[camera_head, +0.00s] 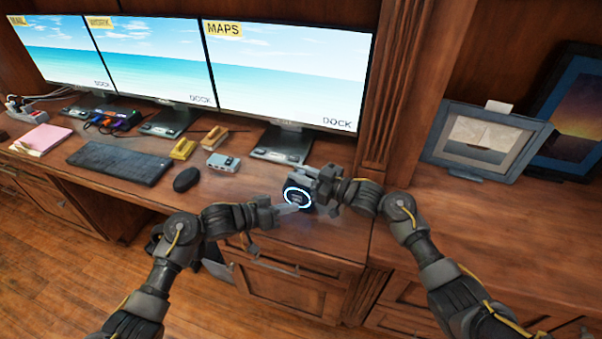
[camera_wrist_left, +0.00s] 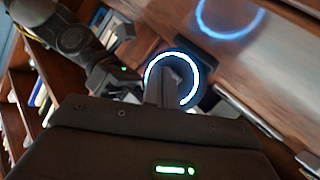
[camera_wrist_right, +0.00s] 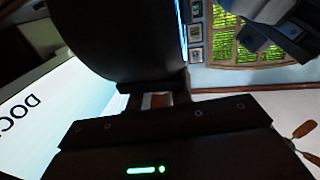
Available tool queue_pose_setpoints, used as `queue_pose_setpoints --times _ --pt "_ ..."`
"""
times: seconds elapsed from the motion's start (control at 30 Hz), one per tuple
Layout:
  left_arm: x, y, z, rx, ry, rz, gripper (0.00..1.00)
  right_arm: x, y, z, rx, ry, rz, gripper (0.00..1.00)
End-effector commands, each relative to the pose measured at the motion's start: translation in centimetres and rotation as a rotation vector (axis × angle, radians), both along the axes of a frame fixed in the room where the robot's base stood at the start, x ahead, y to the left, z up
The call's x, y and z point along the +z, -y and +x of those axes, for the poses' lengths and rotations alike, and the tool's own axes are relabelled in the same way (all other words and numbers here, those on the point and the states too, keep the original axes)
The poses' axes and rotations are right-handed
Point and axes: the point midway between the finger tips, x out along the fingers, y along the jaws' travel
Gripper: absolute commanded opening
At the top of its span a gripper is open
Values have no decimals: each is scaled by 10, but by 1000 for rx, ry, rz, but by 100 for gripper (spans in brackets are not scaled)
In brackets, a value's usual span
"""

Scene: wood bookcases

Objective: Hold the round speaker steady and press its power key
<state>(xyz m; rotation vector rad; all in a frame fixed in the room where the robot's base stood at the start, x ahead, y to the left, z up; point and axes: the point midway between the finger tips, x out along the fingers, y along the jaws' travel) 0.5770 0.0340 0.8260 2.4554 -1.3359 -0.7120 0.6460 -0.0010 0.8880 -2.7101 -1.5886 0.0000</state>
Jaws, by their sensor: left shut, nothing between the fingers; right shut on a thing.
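The round speaker (camera_head: 296,194), dark with a lit white-blue ring, stands near the desk's front edge below the right monitor. My right gripper (camera_head: 322,184) is shut on its right side. In the right wrist view the speaker's dark body (camera_wrist_right: 125,40) fills the upper middle. My left gripper (camera_head: 292,208) is shut and empty, its fingertips in front of the speaker's face. In the left wrist view the ring (camera_wrist_left: 150,72) circles behind the left fingers (camera_wrist_left: 168,80), which hide much of the face. The power key is hidden or too small to tell, and so is any contact.
Three monitors (camera_head: 285,75) stand along the back. A mouse (camera_head: 186,179), keyboard (camera_head: 120,162), grey box (camera_head: 223,162) and yellow items (camera_head: 183,148) lie left of the speaker. A wood pillar (camera_head: 401,90) rises right of it. Framed pictures (camera_head: 485,140) stand farther right. The front right desktop is clear.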

Motion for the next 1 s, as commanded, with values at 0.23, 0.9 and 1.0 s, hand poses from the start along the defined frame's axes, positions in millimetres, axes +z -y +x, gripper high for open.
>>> queue_pose_setpoints --times 0.23,0.9,1.0 --pt "-1 -5 -16 0 -1 1 0 0 0 0 0 0 -1 0" --pt "0 -19 -57 0 -1 0 0 0 0 0 0 0 -1 0" --pt "0 -19 -57 0 -1 0 0 0 0 0 0 0 -1 0"
